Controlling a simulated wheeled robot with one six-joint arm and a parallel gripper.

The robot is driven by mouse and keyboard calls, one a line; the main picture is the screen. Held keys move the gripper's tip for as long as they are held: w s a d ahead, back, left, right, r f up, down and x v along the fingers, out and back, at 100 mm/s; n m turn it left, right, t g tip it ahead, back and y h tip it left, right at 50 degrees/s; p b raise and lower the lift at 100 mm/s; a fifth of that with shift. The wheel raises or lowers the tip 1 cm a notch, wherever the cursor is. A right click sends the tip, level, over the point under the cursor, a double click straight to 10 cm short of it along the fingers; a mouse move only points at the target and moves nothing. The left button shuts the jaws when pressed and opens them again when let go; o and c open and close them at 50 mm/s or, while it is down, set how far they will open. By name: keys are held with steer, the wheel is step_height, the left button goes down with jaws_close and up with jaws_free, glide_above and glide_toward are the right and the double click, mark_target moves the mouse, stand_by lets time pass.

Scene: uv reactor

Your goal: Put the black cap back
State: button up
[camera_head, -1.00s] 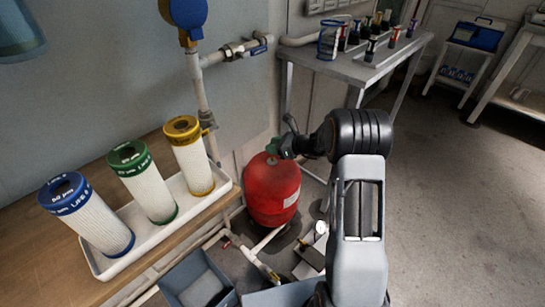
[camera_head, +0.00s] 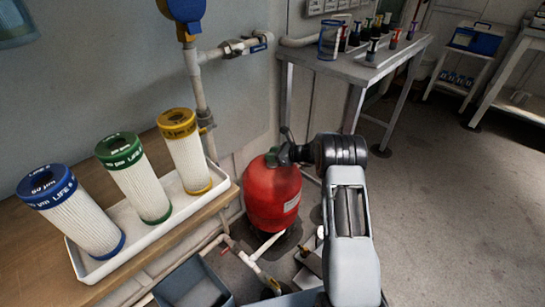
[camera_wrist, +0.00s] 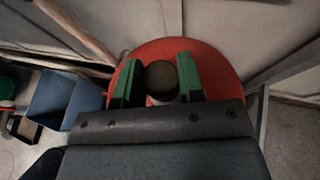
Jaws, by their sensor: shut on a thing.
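The black cap (camera_wrist: 160,80) is a round, dark piece between the two green finger pads of my gripper (camera_wrist: 159,82) in the wrist view. My gripper is shut on it. The red tank (camera_wrist: 217,69) lies right behind the cap and fingers in that view. In the head view my gripper (camera_head: 280,157) is at the top of the red tank (camera_head: 270,195), and the cap cannot be made out there. Whether the cap touches the tank cannot be told.
A white tray (camera_head: 222,186) with blue, green and yellow-topped filters stands on the wooden bench at left. Pipes and a blue bin (camera_head: 193,284) lie low in front of the tank. A metal table (camera_head: 345,66) with small bottles stands behind. Open floor lies at right.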

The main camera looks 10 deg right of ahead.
steer(key=shift+f+b, duration=0.5)
steer(key=shift+f, duration=0.05)
steer(key=o, duration=0.9)
